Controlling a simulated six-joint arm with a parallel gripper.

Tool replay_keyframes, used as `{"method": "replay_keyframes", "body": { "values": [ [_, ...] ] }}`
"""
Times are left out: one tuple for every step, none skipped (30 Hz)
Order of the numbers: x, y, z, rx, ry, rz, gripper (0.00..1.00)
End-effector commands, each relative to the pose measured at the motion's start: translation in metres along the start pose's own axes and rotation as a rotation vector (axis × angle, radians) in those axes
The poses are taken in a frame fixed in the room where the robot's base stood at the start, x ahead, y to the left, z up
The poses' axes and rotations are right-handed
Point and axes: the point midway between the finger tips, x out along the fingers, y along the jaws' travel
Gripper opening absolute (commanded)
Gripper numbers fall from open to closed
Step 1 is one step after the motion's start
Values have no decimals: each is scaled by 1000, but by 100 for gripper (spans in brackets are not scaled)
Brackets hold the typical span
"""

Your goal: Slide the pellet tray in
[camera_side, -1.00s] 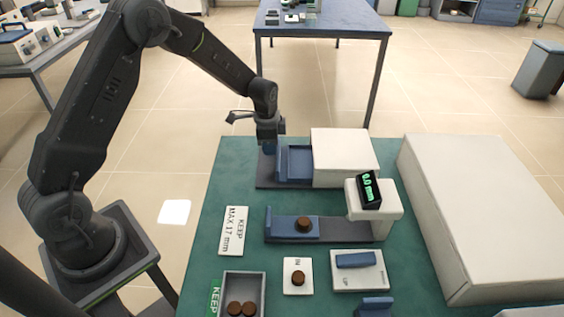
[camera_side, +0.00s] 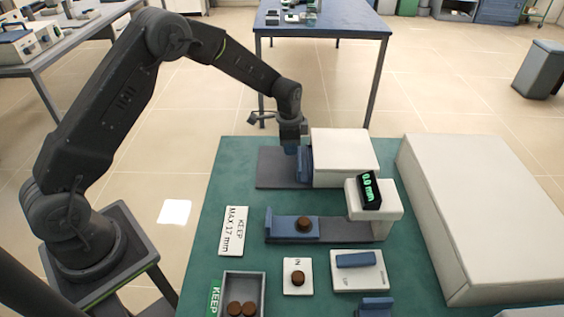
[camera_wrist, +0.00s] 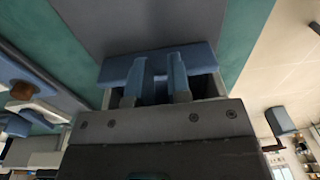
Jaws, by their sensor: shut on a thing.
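The blue pellet tray (camera_side: 305,166) is almost wholly inside the white housing (camera_side: 345,152) at the back of the green bench. Its blue front end shows just outside the housing's left side, over the grey base plate (camera_side: 272,170). My gripper (camera_side: 293,146) is shut on the tray's front end from above. In the wrist view the gripper's fingers (camera_wrist: 157,76) are at the blue front panel (camera_wrist: 115,72). The inside of the tray is hidden by the housing. I cannot tell whether the front panel touches the housing.
In front stands a gauge (camera_side: 372,190) reading 0.0 mm, with a brown pellet (camera_side: 304,224) on its blue slide. A pellet on a white IN pad (camera_side: 298,278), a grey KEEP bin (camera_side: 258,280) and a white lever block (camera_side: 358,270) lie nearer. A long white box (camera_side: 470,220) fills the right.

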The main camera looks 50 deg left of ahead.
Motion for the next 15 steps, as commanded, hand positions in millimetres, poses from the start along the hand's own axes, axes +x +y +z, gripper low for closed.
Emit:
{"method": "replay_keyframes", "body": {
  "values": [
    [34, 11, 19, 8, -62, 42, 0],
    [34, 11, 17, 8, -63, 42, 0],
    [34, 11, 17, 8, -63, 43, 0],
    [34, 11, 18, 7, -63, 43, 0],
    [34, 11, 18, 8, -63, 43, 0],
    [34, 11, 18, 8, -63, 43, 0],
    [34, 11, 19, 8, -63, 43, 0],
    [34, 11, 20, 8, -63, 43, 0],
    [34, 11, 21, 8, -63, 43, 0],
    [34, 11, 22, 8, -63, 42, 0],
    [33, 11, 23, 8, -62, 42, 0],
    [33, 10, 24, 8, -62, 42, 0],
    [33, 10, 25, 8, -62, 42, 0],
    [33, 10, 25, 8, -62, 42, 0],
    [32, 10, 25, 8, -62, 41, 0]
  ]
}}
